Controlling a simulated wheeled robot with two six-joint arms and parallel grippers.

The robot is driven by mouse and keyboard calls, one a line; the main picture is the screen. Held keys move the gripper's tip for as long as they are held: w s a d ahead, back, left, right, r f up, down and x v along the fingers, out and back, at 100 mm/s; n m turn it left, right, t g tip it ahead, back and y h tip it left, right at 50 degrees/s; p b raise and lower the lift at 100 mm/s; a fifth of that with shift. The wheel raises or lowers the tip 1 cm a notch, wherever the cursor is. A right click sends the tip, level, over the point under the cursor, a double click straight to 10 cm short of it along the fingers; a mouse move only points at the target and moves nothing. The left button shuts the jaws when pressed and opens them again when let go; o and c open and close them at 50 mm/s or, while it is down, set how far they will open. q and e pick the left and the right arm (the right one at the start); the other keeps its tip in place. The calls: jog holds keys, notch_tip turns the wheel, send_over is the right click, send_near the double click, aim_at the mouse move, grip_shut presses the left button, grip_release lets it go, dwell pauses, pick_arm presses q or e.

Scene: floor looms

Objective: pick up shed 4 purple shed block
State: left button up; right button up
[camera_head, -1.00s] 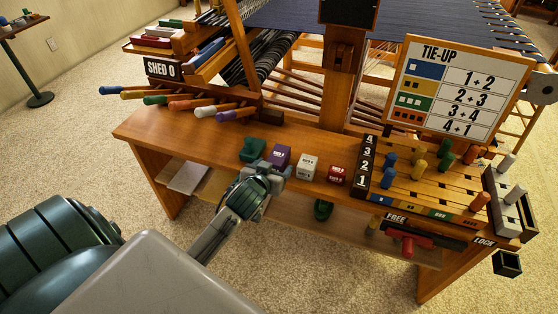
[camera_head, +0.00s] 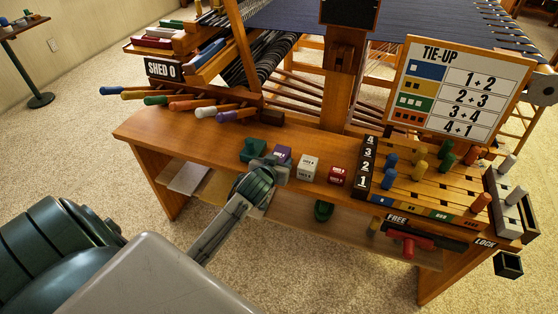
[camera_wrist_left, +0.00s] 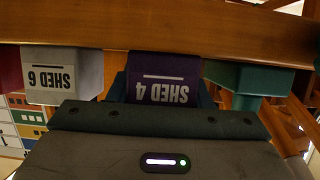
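The purple SHED 4 block (camera_head: 282,154) sits on the wooden bench between a green block (camera_head: 253,149) and a white block (camera_head: 307,166). In the left wrist view the purple block (camera_wrist_left: 164,78) is straight ahead, its label upside down. My left gripper (camera_head: 273,164) reaches it from the front, with its fingers apart. Dark finger edges show on both sides of the block in the wrist view, close to its sides; whether they touch cannot be told. The gripper hides the block's lower front. My right gripper is not in view.
A red block (camera_head: 338,175) stands right of the white one. A numbered peg board (camera_head: 425,188) with coloured pegs is on the bench's right. Coloured handles (camera_head: 182,104) stick out at the left under the SHED 0 sign (camera_head: 163,69). The bench front between is clear.

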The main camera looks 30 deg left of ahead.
pick_arm(q)
jog(key=shift+c, duration=0.9)
jog(key=shift+r, duration=0.1)
